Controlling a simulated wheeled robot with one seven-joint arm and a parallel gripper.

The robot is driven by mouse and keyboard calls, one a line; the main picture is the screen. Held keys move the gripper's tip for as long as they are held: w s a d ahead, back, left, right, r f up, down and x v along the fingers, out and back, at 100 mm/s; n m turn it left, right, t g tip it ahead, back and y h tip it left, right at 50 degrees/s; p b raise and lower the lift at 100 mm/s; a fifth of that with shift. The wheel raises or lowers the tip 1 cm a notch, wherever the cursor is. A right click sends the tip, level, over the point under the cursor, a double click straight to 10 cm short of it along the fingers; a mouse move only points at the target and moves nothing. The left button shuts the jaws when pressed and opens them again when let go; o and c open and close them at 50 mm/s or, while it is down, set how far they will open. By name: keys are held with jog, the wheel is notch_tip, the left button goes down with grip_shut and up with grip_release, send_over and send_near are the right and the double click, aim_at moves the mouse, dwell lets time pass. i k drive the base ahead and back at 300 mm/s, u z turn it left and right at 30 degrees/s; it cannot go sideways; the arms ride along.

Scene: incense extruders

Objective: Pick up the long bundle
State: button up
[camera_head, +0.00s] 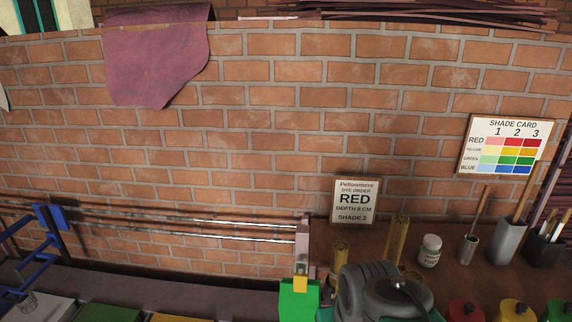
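Upright bundles of brown sticks stand on the brown surface behind a grey rounded part of my arm. The one that reaches highest, perhaps the long bundle (398,239), is right of centre, and its lower end is hidden behind my arm. Another bundle (340,254) stands to its left, its foot also hidden. A third bundle top (413,275) shows low beside my arm. Their full lengths cannot be compared. My gripper's fingers do not show, and I see no bundle held.
A white jar (430,251), a metal cup (468,249) and grey holders (507,241) with brushes stand to the right. Red and yellow pots (514,311) line the front. A dye order sign (355,201) stands before the brick wall (270,120). Metal rods (200,229) run left.

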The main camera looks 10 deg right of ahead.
aim_at(399, 224)
jog(key=u, duration=2.95)
jog(key=k, duration=1.45)
jog(key=z, duration=0.7)
jog(key=i, duration=1)
jog(key=z, duration=0.05)
